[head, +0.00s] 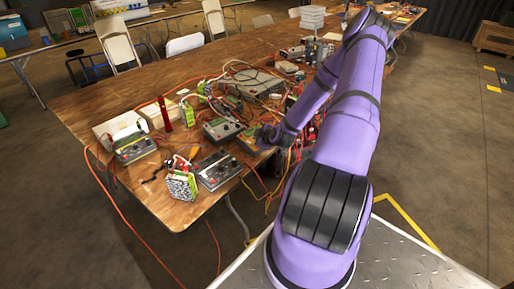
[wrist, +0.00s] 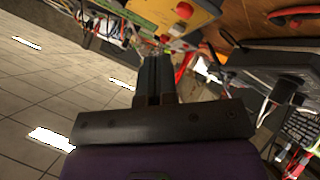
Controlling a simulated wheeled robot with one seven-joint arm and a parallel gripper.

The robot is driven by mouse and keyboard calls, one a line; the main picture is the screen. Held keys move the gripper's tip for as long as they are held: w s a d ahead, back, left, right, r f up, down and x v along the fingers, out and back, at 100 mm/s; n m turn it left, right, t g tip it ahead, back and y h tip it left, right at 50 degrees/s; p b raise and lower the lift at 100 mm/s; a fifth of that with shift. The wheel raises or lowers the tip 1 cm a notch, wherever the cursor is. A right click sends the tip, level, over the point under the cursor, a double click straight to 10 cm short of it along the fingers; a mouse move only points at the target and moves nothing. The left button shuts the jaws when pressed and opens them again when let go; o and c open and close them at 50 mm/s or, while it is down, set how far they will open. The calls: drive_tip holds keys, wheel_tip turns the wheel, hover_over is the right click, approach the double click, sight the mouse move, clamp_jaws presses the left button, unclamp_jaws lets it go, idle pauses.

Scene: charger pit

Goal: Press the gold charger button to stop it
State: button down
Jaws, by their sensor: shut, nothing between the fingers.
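The gold charger (head: 250,143) sits near the front edge of the wooden table in the head view, partly hidden by my arm. In the head view my gripper (head: 268,134) is at the charger's right side. I cannot make out which part is the button.
Dark grey chargers (head: 219,169) and (head: 134,149) stand to the left, with a green-and-white battery pack (head: 181,186) in front. Red, orange and black cables lie across the table (head: 90,103) and hang over its edge.

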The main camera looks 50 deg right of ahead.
drive_tip(key=shift+w+f, duration=0.2)
drive_tip(key=shift+f, duration=0.85)
drive_tip(key=shift+f, duration=0.1)
idle(1.3)
drive_tip(key=shift+w+f, duration=0.1)
drive_tip(key=shift+f, duration=0.2)
drive_tip(key=shift+f, duration=0.35)
idle(0.6)
drive_tip(key=shift+r, duration=0.8)
drive_tip(key=shift+s+r, duration=0.2)
drive_tip(key=shift+r, duration=0.6)
drive_tip(key=shift+s+r, duration=0.15)
drive_tip(key=shift+r, duration=0.7)
drive_tip(key=shift+s+r, duration=0.2)
drive_tip(key=shift+r, duration=0.6)
